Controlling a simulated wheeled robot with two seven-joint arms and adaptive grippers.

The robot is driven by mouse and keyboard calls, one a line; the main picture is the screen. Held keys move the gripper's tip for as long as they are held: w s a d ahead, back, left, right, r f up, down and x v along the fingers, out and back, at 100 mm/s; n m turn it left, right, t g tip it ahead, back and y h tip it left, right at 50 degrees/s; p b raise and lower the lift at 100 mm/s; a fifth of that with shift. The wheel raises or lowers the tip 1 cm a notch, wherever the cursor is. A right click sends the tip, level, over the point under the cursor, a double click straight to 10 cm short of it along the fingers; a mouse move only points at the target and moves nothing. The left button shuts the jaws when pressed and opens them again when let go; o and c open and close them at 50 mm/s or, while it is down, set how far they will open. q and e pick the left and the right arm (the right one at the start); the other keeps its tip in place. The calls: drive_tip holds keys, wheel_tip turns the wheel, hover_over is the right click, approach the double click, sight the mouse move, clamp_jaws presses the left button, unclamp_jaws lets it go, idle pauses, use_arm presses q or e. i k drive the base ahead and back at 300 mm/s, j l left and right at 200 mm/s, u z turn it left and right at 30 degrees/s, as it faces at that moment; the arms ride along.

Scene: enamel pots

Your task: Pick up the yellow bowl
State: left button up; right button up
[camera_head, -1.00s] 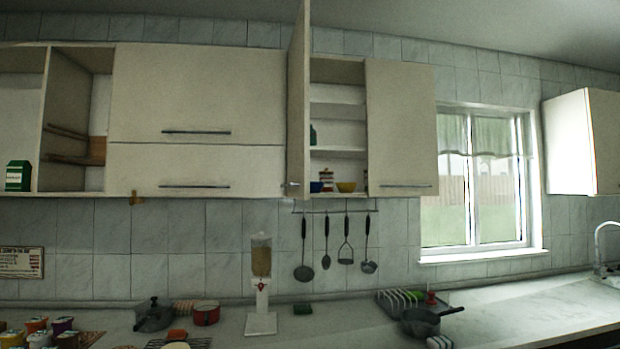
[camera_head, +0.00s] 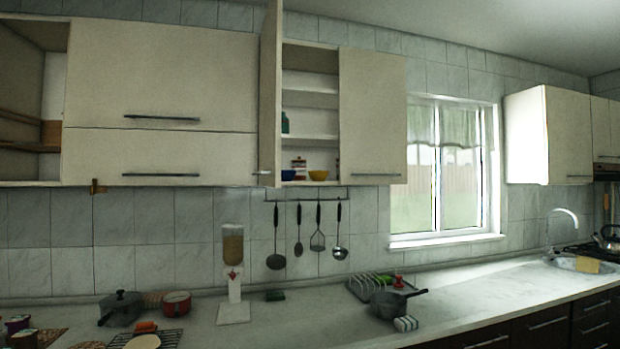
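The yellow bowl (camera_head: 318,175) sits on the bottom shelf of the open wall cabinet (camera_head: 308,137), near its front and right of centre. A blue cup or bowl (camera_head: 288,175) stands to its left, and a jar with a red and white label (camera_head: 299,166) stands behind and between them. The cabinet door (camera_head: 271,95) stands open on the left side of the opening. Neither of my grippers shows in the head view.
A dispenser (camera_head: 233,270) stands on the counter below, left of the cabinet. Utensils hang from a rail (camera_head: 307,201) just under the cabinet. A dark pan (camera_head: 392,302) and a dish rack (camera_head: 372,287) are on the counter to the right. The counter right of them is mostly clear.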

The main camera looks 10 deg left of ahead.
sight(315, 176)
drive_tip(key=i+l+u, duration=0.1)
drive_tip(key=i+l, duration=1)
drive_tip(key=i+l+u, duration=0.15)
drive_tip(key=i+l, duration=0.4)
drive_tip(key=l, duration=0.15)
